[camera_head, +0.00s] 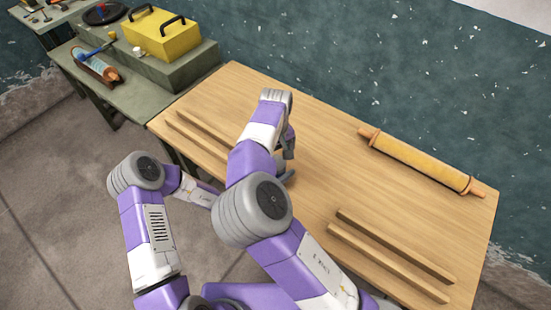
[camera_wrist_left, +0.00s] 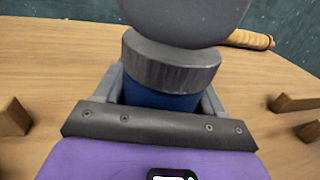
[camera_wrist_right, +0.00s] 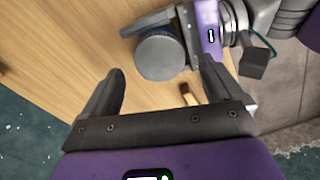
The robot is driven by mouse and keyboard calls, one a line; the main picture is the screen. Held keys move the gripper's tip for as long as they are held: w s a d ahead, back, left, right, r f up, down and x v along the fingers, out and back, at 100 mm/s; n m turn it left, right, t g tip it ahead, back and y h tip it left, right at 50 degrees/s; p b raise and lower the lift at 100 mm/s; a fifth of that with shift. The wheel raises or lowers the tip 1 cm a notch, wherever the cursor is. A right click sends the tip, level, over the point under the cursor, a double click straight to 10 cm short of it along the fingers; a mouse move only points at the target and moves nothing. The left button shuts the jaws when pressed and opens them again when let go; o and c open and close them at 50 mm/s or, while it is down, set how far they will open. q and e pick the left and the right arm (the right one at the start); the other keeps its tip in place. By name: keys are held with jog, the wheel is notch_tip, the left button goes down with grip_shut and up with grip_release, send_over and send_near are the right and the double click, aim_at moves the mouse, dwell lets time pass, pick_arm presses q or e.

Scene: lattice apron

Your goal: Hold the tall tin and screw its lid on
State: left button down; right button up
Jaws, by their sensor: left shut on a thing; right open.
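The tall tin (camera_wrist_left: 160,97) is blue and stands between the fingers of my left gripper (camera_wrist_left: 163,88), which is shut on it. The grey ribbed lid (camera_wrist_left: 170,66) sits on top of the tin; how tightly it is seated I cannot tell. The right wrist view shows the lid's round flat top (camera_wrist_right: 160,58) from above. My right gripper (camera_wrist_right: 163,78) is open and empty, its fingertips apart on either side of the view, with the lid just beyond them. In the head view my right arm hides the tin and lid.
A rolling pin (camera_head: 420,163) lies at the back right of the wooden table (camera_head: 330,190). Wooden strips lie at the front right (camera_head: 390,258) and at the left (camera_head: 200,133). A side bench (camera_head: 185,65) holds a yellow box (camera_head: 160,33).

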aim_at(276, 160)
jog(key=shift+r, duration=0.7)
jog(key=shift+c, duration=0.2)
jog(key=shift+r, duration=1.75)
jog(key=shift+c, duration=0.2)
jog(key=shift+f, duration=0.1)
jog(key=shift+f, duration=3.95)
